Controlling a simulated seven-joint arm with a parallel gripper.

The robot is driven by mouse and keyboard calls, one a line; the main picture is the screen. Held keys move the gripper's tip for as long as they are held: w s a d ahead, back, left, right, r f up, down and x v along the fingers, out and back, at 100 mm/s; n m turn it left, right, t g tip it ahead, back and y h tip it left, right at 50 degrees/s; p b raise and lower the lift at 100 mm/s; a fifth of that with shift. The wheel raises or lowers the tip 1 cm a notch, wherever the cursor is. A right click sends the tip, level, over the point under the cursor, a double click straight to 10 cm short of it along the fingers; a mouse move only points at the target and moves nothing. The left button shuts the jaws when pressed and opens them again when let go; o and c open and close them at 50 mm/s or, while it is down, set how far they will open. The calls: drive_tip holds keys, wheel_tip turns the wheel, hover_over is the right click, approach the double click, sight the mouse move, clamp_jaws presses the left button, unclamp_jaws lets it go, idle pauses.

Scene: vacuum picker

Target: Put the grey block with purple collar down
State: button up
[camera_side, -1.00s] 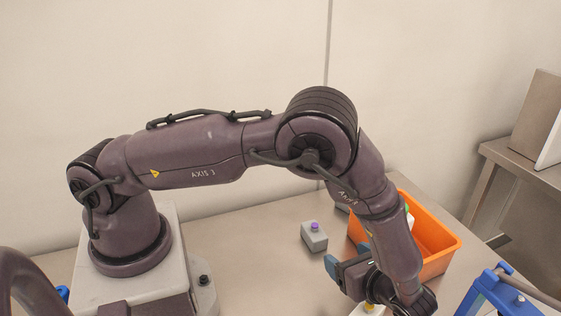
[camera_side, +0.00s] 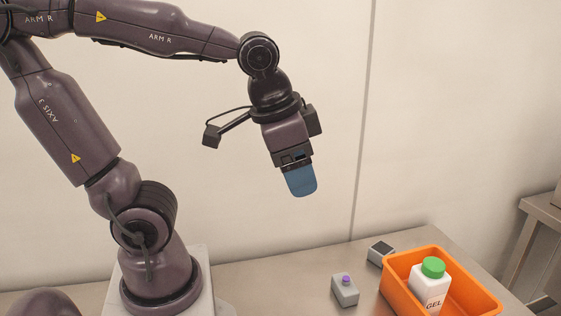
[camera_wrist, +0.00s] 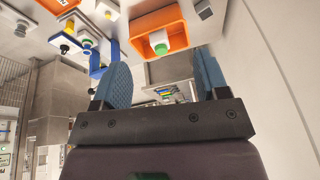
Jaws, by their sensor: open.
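The grey block with purple collar (camera_side: 345,291) stands on the steel table, just left of the orange bin. My gripper (camera_side: 302,190) is raised well above the table, up and to the left of the block, with its blue fingers pointing down. In the wrist view my gripper (camera_wrist: 165,82) shows two blue fingers spread apart with nothing between them. The block is not clear to me in the wrist view.
An orange bin (camera_side: 393,292) holds a white bottle with a green cap (camera_side: 432,281), labelled GEL. A small grey box with a dark top (camera_side: 380,252) stands behind the bin. The wrist view also shows blue equipment (camera_wrist: 96,63) to the left.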

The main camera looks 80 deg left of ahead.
drive_tip(key=shift+s+a+r+n+t+h, duration=0.15)
drive_tip(key=shift+s+r+n+t, duration=0.1)
drive_tip(key=shift+s+n+t, duration=0.3)
drive_tip(key=shift+s+d+r+n+t+h, duration=0.15)
drive_tip(key=shift+s+r+n+t, duration=0.15)
drive_tip(key=shift+s, duration=0.4)
drive_tip(key=shift+a, duration=0.1)
